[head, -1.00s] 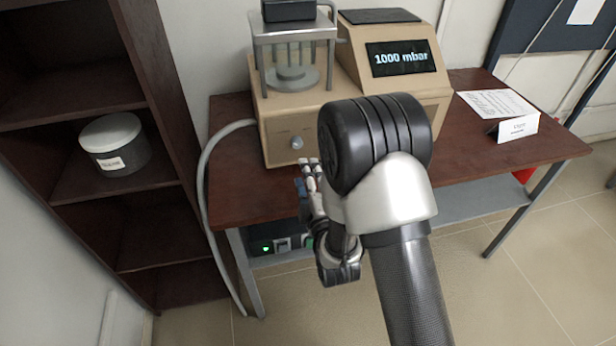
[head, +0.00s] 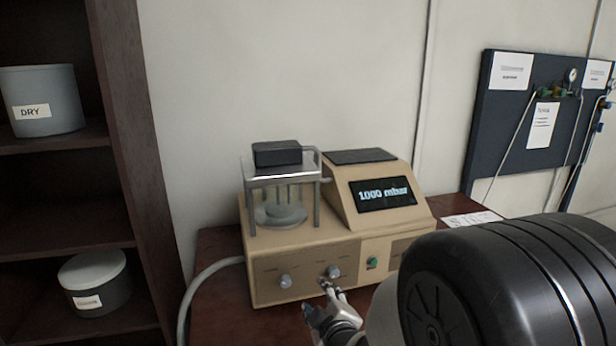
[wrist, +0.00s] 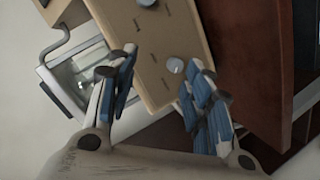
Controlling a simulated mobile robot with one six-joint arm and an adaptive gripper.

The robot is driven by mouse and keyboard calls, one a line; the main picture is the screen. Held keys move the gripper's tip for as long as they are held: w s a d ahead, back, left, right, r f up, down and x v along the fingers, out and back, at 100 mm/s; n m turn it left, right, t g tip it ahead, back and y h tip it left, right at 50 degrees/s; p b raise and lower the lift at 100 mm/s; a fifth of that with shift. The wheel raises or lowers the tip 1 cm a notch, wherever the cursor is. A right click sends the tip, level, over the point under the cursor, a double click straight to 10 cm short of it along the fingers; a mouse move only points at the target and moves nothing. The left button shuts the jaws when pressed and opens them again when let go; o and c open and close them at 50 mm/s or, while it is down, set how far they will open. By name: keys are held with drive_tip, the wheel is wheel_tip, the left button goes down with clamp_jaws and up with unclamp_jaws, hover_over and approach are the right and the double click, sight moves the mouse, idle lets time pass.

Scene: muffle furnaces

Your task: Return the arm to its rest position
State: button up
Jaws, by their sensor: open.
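My gripper (head: 330,296) is in front of the beige instrument (head: 300,262), close to the knobs on its front panel. In the wrist view my gripper (wrist: 157,85) has its two blue-and-grey fingers spread apart, with nothing between them but the view of the instrument's front and a round knob (wrist: 175,65). Whether a fingertip touches the panel cannot be told. My arm's black joint and silver link fill the lower right of the head view and hide part of the table.
The instrument shows "1000 mbar" on its display (head: 383,194) and stands on a dark red table (head: 215,310). A dark shelf (head: 130,120) with a "DRY" container (head: 45,105) and a lidded pot (head: 95,283) stands left. A grey hose (head: 200,280) runs beside the instrument. A dark wall panel (head: 505,130) is right.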

drive_tip(key=s+d+r+m+g+h, duration=0.1)
drive_tip(key=s+d+r+m+g, duration=0.15)
drive_tip(key=s, duration=0.35)
drive_tip(key=s+d+r+m+g+h, duration=0.1)
drive_tip(key=s+d+r+m+g, duration=0.1)
drive_tip(key=s+d+r+m, duration=0.3)
drive_tip(key=s+d+m+g, duration=0.2)
drive_tip(key=s, duration=0.8)
drive_tip(key=s+d+m+g, duration=0.1)
drive_tip(key=s+m+g, duration=0.1)
drive_tip(key=s, duration=0.9)
drive_tip(key=shift+s+d+f+m+h, duration=0.2)
drive_tip(key=shift+s+d+m+h, duration=0.15)
drive_tip(key=shift+m, duration=0.4)
drive_tip(key=shift+w+g, duration=0.1)
drive_tip(key=shift+g, duration=0.15)
drive_tip(key=shift+c, duration=0.2)
